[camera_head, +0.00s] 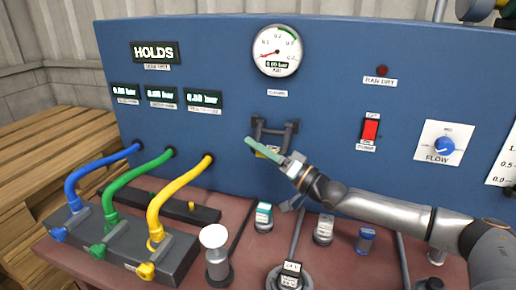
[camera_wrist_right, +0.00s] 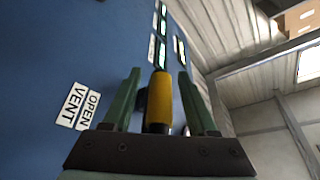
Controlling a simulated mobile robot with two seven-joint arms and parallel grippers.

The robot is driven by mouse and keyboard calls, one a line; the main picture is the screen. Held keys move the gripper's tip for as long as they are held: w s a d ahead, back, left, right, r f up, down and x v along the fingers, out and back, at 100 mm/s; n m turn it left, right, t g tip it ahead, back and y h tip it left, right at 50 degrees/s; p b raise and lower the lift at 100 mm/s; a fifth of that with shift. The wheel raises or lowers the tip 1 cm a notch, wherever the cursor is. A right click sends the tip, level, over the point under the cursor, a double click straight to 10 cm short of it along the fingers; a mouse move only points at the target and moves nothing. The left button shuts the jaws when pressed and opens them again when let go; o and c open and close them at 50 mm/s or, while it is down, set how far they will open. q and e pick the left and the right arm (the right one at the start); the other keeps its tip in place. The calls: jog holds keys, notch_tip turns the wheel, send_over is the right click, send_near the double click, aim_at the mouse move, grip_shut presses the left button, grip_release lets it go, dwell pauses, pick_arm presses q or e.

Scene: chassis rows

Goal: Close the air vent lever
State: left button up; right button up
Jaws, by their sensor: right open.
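The air vent lever has a yellow grip (camera_wrist_right: 159,97), which lies between the two green fingers of my right gripper (camera_wrist_right: 160,74) in the right wrist view. There is a visible gap on each side, so the fingers are open around it and not clamped. In the head view my right gripper (camera_head: 250,142) is at the blue panel, and only a bit of yellow (camera_head: 268,153) shows below its fingers. The fingers hide most of the lever there. A label reading OPEN VENT (camera_wrist_right: 79,107) is beside the lever in the wrist view. My left gripper is not in view.
The blue panel (camera_head: 330,110) carries a round gauge (camera_head: 277,51), a red switch (camera_head: 370,131) and a FLOW knob (camera_head: 444,146). Dark brackets (camera_head: 275,130) stick out just above my right gripper. Blue, green and yellow hoses (camera_head: 175,190) stand at the left. Several small parts crowd the bench below.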

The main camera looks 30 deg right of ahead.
grip_shut()
dwell(0.5)
jog(key=shift+r, duration=0.15)
dwell(0.9)
